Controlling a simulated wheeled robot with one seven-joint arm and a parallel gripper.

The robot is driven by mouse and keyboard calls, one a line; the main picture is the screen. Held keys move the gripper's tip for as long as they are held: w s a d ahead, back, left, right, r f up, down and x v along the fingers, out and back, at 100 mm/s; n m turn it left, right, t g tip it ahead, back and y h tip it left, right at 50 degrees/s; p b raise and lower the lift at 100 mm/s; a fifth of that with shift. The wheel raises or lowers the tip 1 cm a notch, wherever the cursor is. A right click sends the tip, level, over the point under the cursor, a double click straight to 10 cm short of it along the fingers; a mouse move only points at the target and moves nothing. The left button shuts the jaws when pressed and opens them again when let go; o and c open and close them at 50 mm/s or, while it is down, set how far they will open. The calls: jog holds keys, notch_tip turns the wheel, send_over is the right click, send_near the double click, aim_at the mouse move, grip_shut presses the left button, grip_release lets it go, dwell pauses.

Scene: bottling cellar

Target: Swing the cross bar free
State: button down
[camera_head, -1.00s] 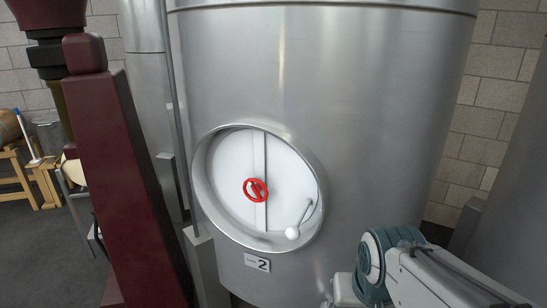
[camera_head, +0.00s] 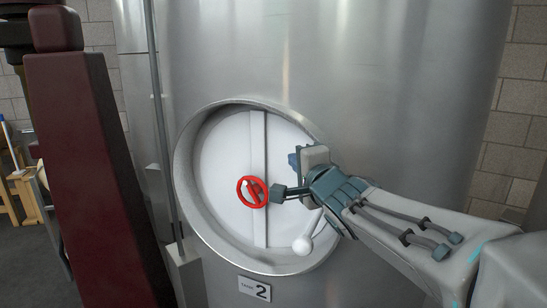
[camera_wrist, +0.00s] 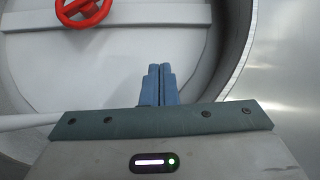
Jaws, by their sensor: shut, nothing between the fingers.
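The round white hatch door (camera_head: 222,165) is set in a metal collar on the steel tank. The cross bar (camera_head: 258,145) stands upright across its middle, with a red handwheel (camera_head: 252,191) at its centre. My gripper (camera_head: 277,194) is in front of the door, just right of the handwheel in the head view. In the wrist view my fingers (camera_wrist: 160,75) are together and empty, apart from the bar (camera_wrist: 150,15) and the red wheel (camera_wrist: 83,10). A lever with a white ball knob (camera_head: 302,245) is at the door's lower right, partly hidden by my arm.
The collar (camera_head: 190,215) rises around the door, close to my gripper in the wrist view (camera_wrist: 232,50). A number 2 plate (camera_head: 254,289) is below it. A dark red post (camera_head: 95,180) and a thin vertical pipe (camera_head: 158,110) stand to the left.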

jog(key=shift+w+a+r+y, duration=0.3)
jog(key=shift+w+a+y, duration=0.05)
jog(key=shift+a+y, duration=0.3)
jog(key=shift+w, duration=0.1)
jog(key=b, duration=0.3)
send_near(266, 139)
jog(key=x, duration=0.4)
jog(key=shift+w+f, duration=0.35)
jog(key=shift+x, duration=0.8)
jog(key=shift+a+r, duration=0.1)
jog(key=shift+r, duration=0.15)
